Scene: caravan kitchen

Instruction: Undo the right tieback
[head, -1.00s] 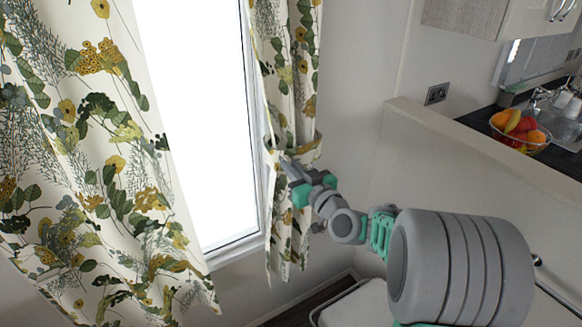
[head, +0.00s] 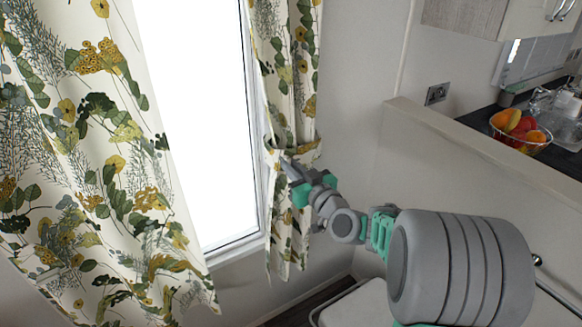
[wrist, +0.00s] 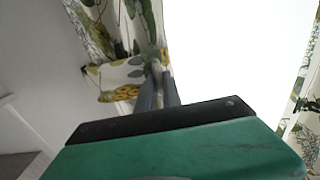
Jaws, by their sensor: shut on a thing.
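The right tieback (head: 305,149) is a band of the same flowered cloth, wrapped around the gathered right curtain (head: 287,78) beside the window. My gripper (head: 288,164) is at the window-side edge of the band and is shut on it. In the wrist view the tieback (wrist: 122,74) crosses the curtain (wrist: 112,28), and my gripper's fingers (wrist: 155,82) are closed together at its end. The exact grip on the cloth is small and partly hidden by the fingers.
The left curtain (head: 95,170) hangs loose on the other side of the bright window (head: 200,110). A low partition (head: 480,145) and a counter with a fruit bowl (head: 519,131) stand at the right. A wall socket (head: 437,93) is above the partition's left end.

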